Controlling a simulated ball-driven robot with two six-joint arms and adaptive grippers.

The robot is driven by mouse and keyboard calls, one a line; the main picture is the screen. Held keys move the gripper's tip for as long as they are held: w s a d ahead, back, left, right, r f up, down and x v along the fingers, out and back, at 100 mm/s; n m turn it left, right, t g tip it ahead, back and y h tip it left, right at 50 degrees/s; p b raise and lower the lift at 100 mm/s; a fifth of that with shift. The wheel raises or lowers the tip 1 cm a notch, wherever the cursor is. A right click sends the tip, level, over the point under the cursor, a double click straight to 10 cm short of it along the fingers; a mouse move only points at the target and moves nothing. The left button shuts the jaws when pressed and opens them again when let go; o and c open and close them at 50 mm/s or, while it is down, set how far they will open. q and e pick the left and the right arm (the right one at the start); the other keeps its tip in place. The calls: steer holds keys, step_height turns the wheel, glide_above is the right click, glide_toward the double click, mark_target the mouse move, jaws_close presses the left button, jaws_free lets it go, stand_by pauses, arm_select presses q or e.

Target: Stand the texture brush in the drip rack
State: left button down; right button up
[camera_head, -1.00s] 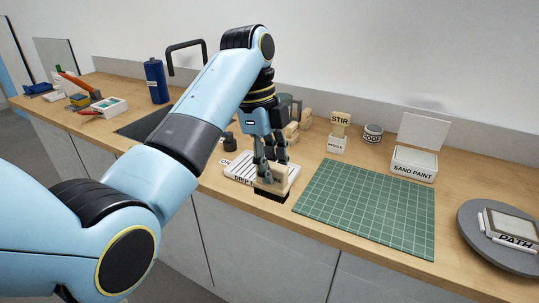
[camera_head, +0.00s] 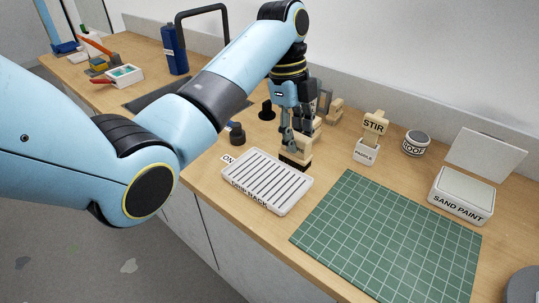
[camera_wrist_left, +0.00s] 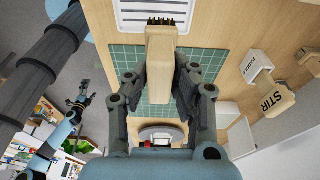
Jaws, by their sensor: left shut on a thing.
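My left gripper (camera_head: 296,137) is shut on the texture brush (camera_head: 295,157), a pale wooden block with dark bristles. The brush also shows in the left wrist view (camera_wrist_left: 160,60), between the fingers, bristles (camera_wrist_left: 162,21) at its far end. In the head view the brush is at the back right corner of the drip rack (camera_head: 248,187), a white slotted tray. I cannot tell whether brush and rack touch. The rack shows partly at the top of the left wrist view (camera_wrist_left: 122,14). My right gripper (camera_wrist_left: 82,103) appears small at the left of that view; its fingers are unclear.
A green cutting mat (camera_head: 390,235) lies right of the rack. Behind it stand a STIR paddle holder (camera_head: 367,151), a ROOF tin (camera_head: 416,142) and an open SAND PAINT box (camera_head: 462,194). Wooden pieces (camera_head: 334,110) and dark knobs (camera_head: 237,134) stand near the gripper.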

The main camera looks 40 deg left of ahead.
arm_select(q)
steer(key=a+f, duration=0.2)
steer(key=a+f+p, duration=0.1)
steer(key=a+f, duration=0.1)
steer(key=f, duration=0.1)
steer(key=a+f, duration=0.2)
steer(key=a, duration=0.1)
steer(key=shift+s+f+p, duration=0.3)
steer(key=shift+s+f, duration=0.05)
steer(key=shift+f, duration=0.45)
steer(key=c, duration=1.1)
jaws_free()
arm_select(e)
steer(key=shift+w+d+r, duration=0.1)
steer(key=shift+w+r, duration=0.1)
steer(key=shift+r, duration=0.75)
